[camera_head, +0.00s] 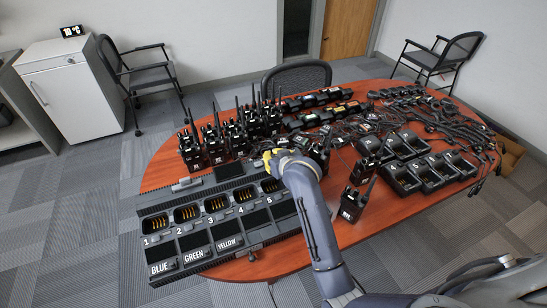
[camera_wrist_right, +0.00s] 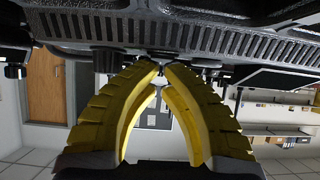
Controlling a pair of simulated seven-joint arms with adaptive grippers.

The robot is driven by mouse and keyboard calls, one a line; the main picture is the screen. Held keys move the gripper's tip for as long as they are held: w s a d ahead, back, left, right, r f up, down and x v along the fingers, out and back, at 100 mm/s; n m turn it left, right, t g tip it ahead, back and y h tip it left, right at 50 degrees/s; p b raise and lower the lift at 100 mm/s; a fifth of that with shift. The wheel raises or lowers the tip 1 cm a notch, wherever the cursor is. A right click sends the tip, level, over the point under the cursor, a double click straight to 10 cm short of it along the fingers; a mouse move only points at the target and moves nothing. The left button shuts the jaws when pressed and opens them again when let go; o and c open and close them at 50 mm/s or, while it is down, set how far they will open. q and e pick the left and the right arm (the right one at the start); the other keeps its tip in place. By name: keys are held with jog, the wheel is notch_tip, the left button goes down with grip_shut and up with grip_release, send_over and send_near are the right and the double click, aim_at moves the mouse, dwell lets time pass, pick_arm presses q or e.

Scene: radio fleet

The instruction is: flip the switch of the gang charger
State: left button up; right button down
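The gang charger (camera_head: 180,243) is a long black unit at the table's front left, with numbered bays and labels BLUE, GREEN and YELLOW. My right gripper (camera_head: 268,157), with yellow fingers, is at the charger's far right end; my forearm covers part of that end. In the right wrist view the gripper's fingertips (camera_wrist_right: 160,66) are drawn together just by the charger's ribbed dark side (camera_wrist_right: 215,38). I see nothing held between them. I cannot make out the switch, nor tell whether the fingertips touch the charger. My left gripper is not in view.
Several upright radios (camera_head: 215,146) crowd the table behind the charger. A radio (camera_head: 351,204) stands right of my arm. Smaller chargers (camera_head: 433,172) and cables fill the right side. The table's left edge (camera_head: 160,165) is bare. A chair (camera_head: 297,77) stands behind.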

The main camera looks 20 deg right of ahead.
jog(key=shift+w+r, duration=0.15)
jog(key=shift+w, duration=0.3)
jog(key=shift+r, duration=0.15)
notch_tip(320, 180, up, 3)
jog(key=shift+w+a+r, duration=0.1)
jog(key=shift+r, duration=0.1)
jog(key=s+f+v, duration=0.1)
jog(key=f+v, duration=0.1)
jog(key=v, duration=0.8)
jog(key=shift+d, duration=0.2)
